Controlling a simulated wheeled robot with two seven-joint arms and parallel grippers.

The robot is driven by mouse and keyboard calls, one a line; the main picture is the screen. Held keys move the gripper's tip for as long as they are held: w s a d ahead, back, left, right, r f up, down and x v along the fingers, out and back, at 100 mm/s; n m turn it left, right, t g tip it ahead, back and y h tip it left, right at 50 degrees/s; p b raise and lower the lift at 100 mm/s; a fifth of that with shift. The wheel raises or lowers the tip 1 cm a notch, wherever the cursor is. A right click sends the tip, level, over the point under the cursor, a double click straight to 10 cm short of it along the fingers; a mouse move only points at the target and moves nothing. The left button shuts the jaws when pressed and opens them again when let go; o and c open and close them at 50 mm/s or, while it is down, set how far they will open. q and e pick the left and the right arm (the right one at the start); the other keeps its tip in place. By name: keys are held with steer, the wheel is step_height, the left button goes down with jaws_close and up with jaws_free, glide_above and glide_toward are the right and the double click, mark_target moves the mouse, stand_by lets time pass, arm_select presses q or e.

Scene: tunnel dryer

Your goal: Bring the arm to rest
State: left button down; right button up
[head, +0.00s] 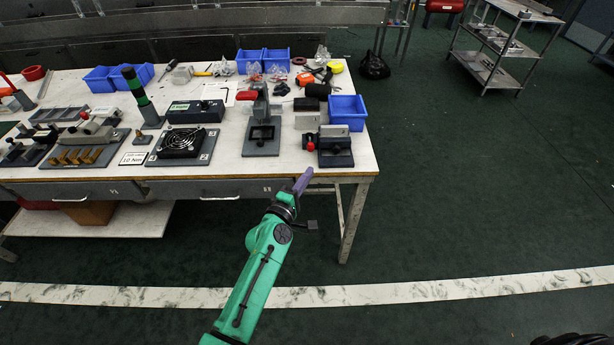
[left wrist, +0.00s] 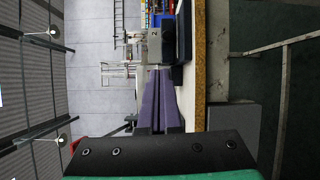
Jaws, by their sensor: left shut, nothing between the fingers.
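My left gripper (head: 303,181) has purple fingers at the end of a green arm. It is in front of the workbench (head: 230,168), near its front right corner, in the head view. The fingers also show in the left wrist view (left wrist: 159,98), lying close together with nothing between them. How far the fingertips are from the bench edge is hard to tell. My right gripper is in neither view.
On the bench stand a red-handled press (head: 261,135), a black fixture with a red knob (head: 335,147), a fan unit (head: 183,145), a stack-light post (head: 142,95) and blue bins (head: 347,111). A steel cart (head: 490,66) stands at the back right. The floor right of the bench is clear.

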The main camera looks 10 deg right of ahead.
arm_select(q)
steer(key=s+a+f+m+g+y, duration=0.2)
steer(key=s+a+f, duration=0.3)
steer(key=f, duration=0.5)
steer(key=s+a+f+m+g+y, duration=0.25)
steer(key=s+a+f, duration=0.25)
steer(key=f, duration=0.5)
steer(key=s+a+f+m+g+y, duration=0.1)
steer(key=s+a+f+m+g, duration=0.1)
steer(key=s+a+f, duration=0.5)
steer(key=s+a+f+m+g+y, duration=0.1)
steer(key=s+a+f+m+g, duration=0.1)
steer(key=s+a+f, duration=0.3)
steer(key=s+a+f+m+g+y, duration=0.2)
steer(key=s+a+f, duration=0.3)
steer(key=s, duration=0.9)
steer(key=s+a+f+m+g+y, duration=0.1)
steer(key=s+a+f+m+g, duration=0.2)
steer(key=s, duration=0.6)
step_height(320, 180, down, 2)
steer(key=shift+s+a+f+m+p, duration=0.2)
steer(key=shift+s+a+m+p, duration=0.35)
steer(key=shift+a, duration=0.65)
steer(key=shift+w+y, duration=0.15)
steer(key=shift+y, duration=0.1)
